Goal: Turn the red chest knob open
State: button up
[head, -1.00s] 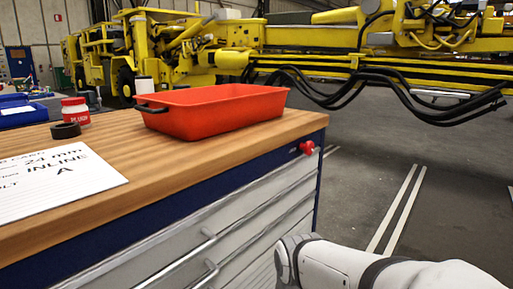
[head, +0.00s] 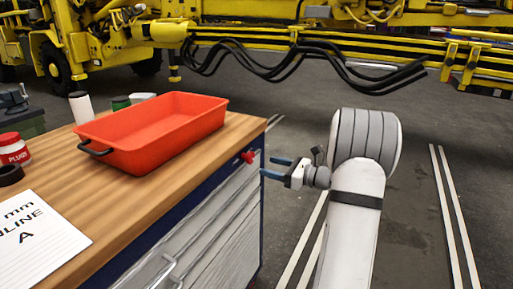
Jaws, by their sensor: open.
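The red knob (head: 249,156) sits at the top right corner of the chest's drawer front (head: 205,222), just under the wooden top. My gripper (head: 270,168) is just to the right of the knob in the picture, with its two blue fingers apart and pointing left at it. A small gap shows between the fingertips and the knob, and nothing is between the fingers. How far the knob is turned cannot be told.
A red tray (head: 152,140) stands on the wooden top (head: 120,205), with a white card (head: 38,240), a red-and-white jar (head: 13,150) and a black ring near it. Yellow machinery with black hoses (head: 300,68) is behind. The floor right of the chest is clear.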

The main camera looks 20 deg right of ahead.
aim_at(253, 158)
jog(key=x, duration=0.5)
jog(key=d+x, duration=0.1)
jog(key=x, duration=0.1)
jog(key=shift+w+a+r, duration=0.15)
jog(key=shift+w+r, duration=0.05)
jog(key=shift+w, duration=0.3)
